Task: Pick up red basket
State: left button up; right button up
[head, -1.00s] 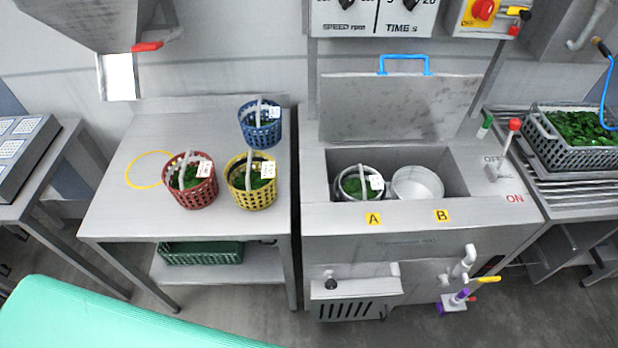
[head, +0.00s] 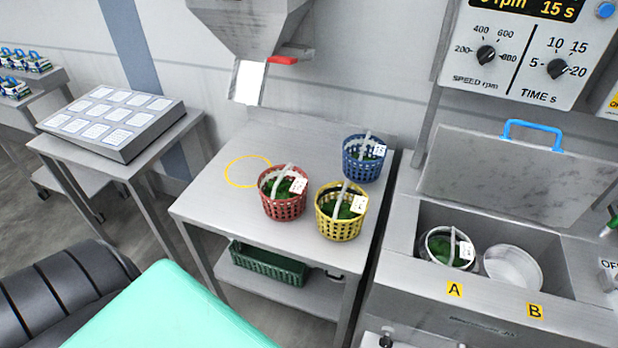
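The red basket (head: 284,207) stands upright on the steel table (head: 215,205), just right of a yellow circle marked on the tabletop. It holds green leaves and has a grey handle over the top and a white tag. A yellow basket (head: 338,226) stands close to its right, and a blue basket (head: 360,168) stands behind the yellow one. Both also hold greens. Neither of my grippers is in the head view.
A chute (head: 249,82) hangs over the table's back. A green crate (head: 268,262) sits on the lower shelf. Right is a washer with an open lid (head: 515,180) and wells A and B. A side table with a panel (head: 110,122) stands left.

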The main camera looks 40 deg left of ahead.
aim_at(283, 200)
jog(key=u, duration=1.3)
